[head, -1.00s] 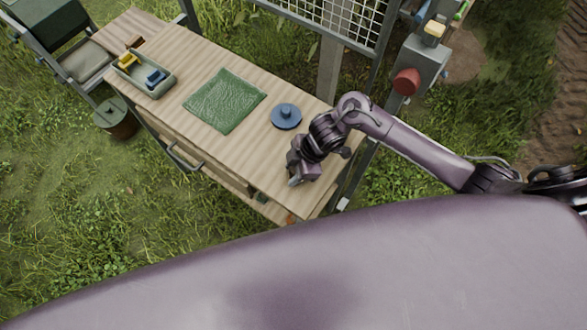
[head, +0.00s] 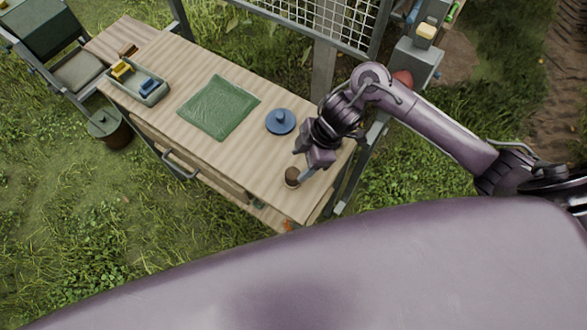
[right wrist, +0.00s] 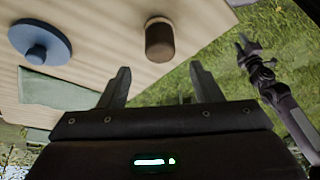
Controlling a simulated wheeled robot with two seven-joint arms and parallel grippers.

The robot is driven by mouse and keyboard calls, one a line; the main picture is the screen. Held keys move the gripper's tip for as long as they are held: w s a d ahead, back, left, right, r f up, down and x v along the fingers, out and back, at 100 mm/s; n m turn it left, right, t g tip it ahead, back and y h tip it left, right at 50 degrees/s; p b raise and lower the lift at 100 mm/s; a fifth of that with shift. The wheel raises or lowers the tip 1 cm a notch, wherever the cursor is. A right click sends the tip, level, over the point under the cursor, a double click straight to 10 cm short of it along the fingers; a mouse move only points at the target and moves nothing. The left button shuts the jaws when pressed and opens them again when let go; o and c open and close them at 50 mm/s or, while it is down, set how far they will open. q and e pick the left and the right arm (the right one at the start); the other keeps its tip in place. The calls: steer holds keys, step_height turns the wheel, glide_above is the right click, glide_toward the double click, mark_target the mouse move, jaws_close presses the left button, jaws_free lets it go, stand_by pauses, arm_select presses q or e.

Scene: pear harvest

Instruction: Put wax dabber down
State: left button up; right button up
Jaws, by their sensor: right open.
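A small brown cylinder with a paler top, which looks like the wax dabber (head: 292,177), stands upright on the wooden bench (head: 225,150) near its front right edge. It also shows in the right wrist view (right wrist: 159,40), standing apart from the fingertips. My right gripper (head: 302,167) is open and empty, just behind and right of the dabber. Its two spread fingers (right wrist: 160,68) show in the right wrist view with a clear gap. My left gripper (right wrist: 248,47) shows small at the right of the wrist view, away from the bench; its jaw state is unclear.
A blue disc with a knob (head: 280,121) lies behind the dabber. A green cloth (head: 218,106) lies mid-bench. A tray (head: 151,100) with yellow and blue items is at the left end. A post with a grey box (head: 414,63) stands right of the bench.

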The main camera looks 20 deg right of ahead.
steer(key=v, duration=0.3)
steer(key=shift+d+r, duration=0.1)
steer(key=shift+r, duration=0.25)
